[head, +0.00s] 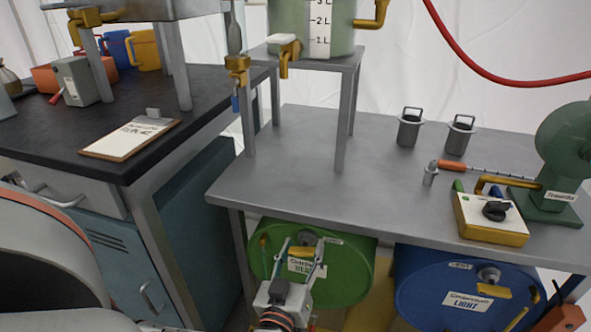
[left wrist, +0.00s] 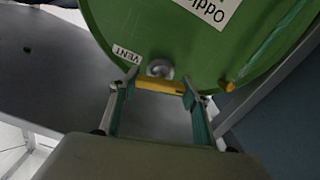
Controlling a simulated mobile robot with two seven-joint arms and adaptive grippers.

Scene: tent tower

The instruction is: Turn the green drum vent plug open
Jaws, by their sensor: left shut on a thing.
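The green drum (head: 352,272) lies on its side under the grey table, its round end facing me. Its grey vent plug (left wrist: 160,68) is near the rim beside a "VENT" label (left wrist: 127,55). A yellow handle (left wrist: 158,84) runs crosswise at the plug. My left gripper (head: 302,254) is in front of the drum end. In the left wrist view its two fingers (left wrist: 157,92) are shut on the yellow handle, one at each end. My right gripper is not in view.
A blue drum (head: 420,292) with its own plug and yellow handle lies to the right. The grey table (head: 290,190) overhangs both drums. A blue-grey cabinet (head: 195,225) stands close on the left. A yellow-and-white control box (head: 490,220) sits on the table.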

